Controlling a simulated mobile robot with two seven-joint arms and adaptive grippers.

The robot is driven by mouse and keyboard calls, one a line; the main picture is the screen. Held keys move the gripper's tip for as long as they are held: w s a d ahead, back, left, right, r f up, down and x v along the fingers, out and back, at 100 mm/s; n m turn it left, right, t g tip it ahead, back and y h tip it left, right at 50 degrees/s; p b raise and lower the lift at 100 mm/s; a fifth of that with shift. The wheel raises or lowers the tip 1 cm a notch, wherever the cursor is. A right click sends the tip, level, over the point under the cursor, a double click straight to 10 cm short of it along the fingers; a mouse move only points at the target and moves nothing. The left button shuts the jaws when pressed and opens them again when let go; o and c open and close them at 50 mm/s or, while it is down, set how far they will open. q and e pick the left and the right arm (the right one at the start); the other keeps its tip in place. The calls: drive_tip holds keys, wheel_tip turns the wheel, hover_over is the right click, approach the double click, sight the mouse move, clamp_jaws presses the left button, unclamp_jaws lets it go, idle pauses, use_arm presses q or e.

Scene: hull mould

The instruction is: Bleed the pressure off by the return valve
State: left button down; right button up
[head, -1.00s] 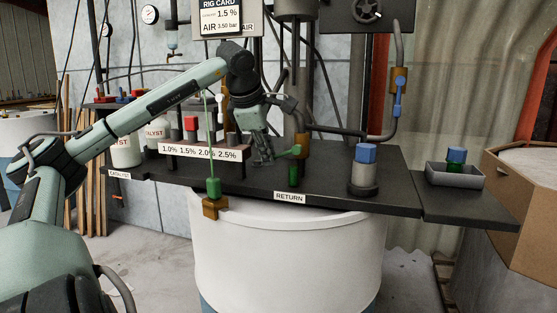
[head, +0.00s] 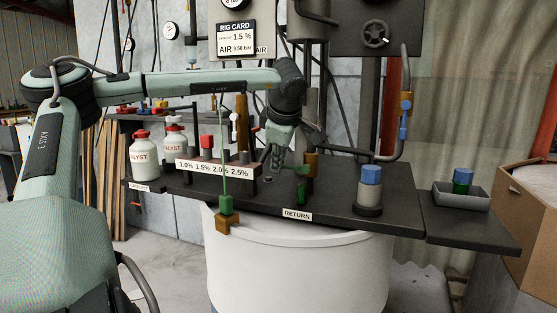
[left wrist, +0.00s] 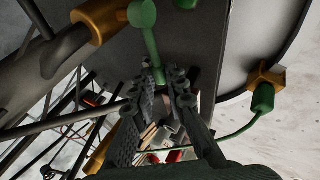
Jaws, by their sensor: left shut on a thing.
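The brass return valve (head: 311,163) stands above the bench near the RETURN label (head: 297,214). Its green lever (head: 293,169) points left, roughly level. My left gripper (head: 275,170) reaches the lever's free end from above and is shut on it. In the left wrist view the green lever (left wrist: 153,48) runs down between my fingertips (left wrist: 165,85), with the brass valve body (left wrist: 100,20) beside it. The fingers hide the lever's end. A green cup-like part (head: 302,193) sits below the valve. My right gripper is not in view.
A green line drops to a green fitting (head: 226,205) on a brass block (head: 228,223) at the white drum's rim (head: 300,236). Two catalyst bottles (head: 145,155) stand left. A blue-capped cup (head: 370,185), grey tray (head: 461,196) and blue-levered brass valve (head: 406,101) are right.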

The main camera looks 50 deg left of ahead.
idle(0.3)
use_arm(q)
drive_tip(key=c, duration=1.8)
unclamp_jaws()
drive_tip(key=v, duration=1.2)
drive_tip(key=shift+d, duration=0.1)
